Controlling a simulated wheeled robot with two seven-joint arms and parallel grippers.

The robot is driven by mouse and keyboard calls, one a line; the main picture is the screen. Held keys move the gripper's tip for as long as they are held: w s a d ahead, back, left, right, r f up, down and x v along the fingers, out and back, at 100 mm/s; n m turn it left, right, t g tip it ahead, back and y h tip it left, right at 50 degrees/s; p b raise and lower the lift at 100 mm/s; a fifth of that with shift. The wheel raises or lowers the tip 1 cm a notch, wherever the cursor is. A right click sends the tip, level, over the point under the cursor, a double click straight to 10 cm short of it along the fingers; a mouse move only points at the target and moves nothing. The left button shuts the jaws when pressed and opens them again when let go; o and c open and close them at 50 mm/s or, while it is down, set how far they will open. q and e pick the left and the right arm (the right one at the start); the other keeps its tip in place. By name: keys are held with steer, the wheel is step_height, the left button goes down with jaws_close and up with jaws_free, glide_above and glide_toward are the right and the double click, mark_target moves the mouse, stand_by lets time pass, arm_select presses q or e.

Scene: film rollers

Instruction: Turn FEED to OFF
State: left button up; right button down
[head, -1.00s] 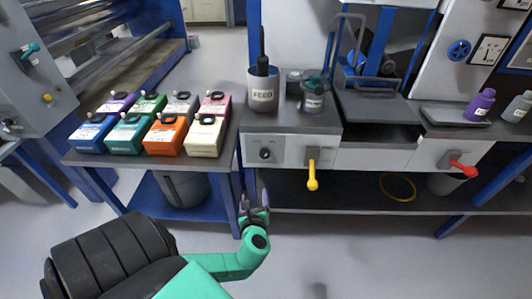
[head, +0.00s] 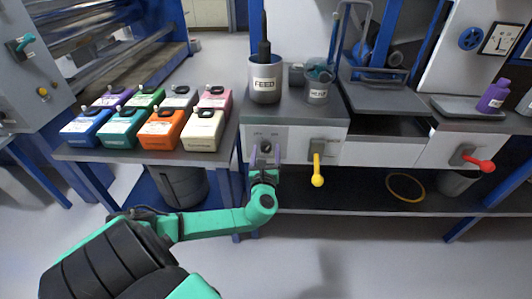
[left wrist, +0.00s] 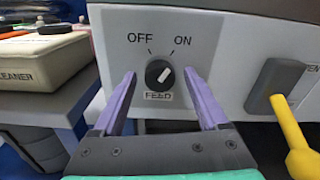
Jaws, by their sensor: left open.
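The FEED knob (left wrist: 159,74) is a round black dial on the light grey front panel (left wrist: 205,45), below the printed words OFF and ON. Its white pointer mark tilts up and right, toward ON. The knob (head: 267,147) also shows in the head view, just above my gripper. My left gripper (head: 265,157) is open, its purple fingers pointing at the panel. In the left wrist view the fingers of the left gripper (left wrist: 165,95) stand one on each side of the knob, apart from it. My right gripper is not in view.
A yellow-handled lever (head: 317,170) sits right of the knob, and a red-handled one (head: 478,162) farther right. A table with several coloured boxes (head: 160,128) stands at the left. A cup labelled FEED (head: 265,84) stands on the counter above.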

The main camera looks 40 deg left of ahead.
arm_select(q)
jaws_close()
steer(key=shift+n, duration=0.3)
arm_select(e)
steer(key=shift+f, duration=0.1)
arm_select(q)
steer(key=n+b, duration=0.1)
steer(key=n, duration=0.3)
steer(key=shift+f+n+b, duration=0.15)
steer(key=shift+n+b, duration=0.15)
steer(key=shift+b, duration=0.1)
steer(key=n+b, duration=0.2)
steer(key=n, duration=0.2)
steer(key=shift+d+n+b, duration=0.1)
steer(key=shift+n+b, duration=0.6)
steer(key=shift+n, duration=0.8)
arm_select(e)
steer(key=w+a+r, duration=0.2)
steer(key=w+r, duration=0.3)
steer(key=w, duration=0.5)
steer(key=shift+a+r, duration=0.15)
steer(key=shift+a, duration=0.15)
